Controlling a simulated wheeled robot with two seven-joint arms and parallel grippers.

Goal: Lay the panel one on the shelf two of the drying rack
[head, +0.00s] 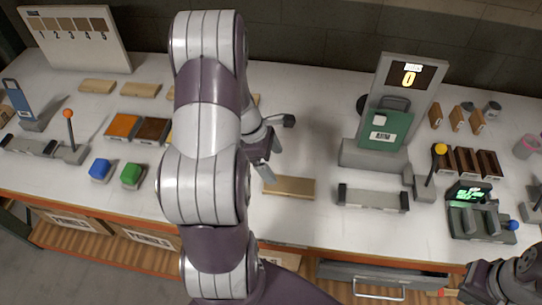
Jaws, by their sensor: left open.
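Several pale wooden panels lie flat on the white table. One panel (289,187) lies near the front middle, and two more, a left one (97,86) and its neighbour (140,90), lie at the back left. Others are partly hidden behind my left arm. I cannot tell which is panel one. My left gripper (276,148) is open and empty, just behind and left of the front-middle panel, apart from it. My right gripper (507,282) shows only in part at the bottom right corner, and its fingers are unclear. I cannot make out a drying rack with numbered shelves.
A board numbered 1 to 5 (75,40) stands back left. A green machine (386,130) with a display (409,77) and a yellow-knobbed lever (439,150) stand right.

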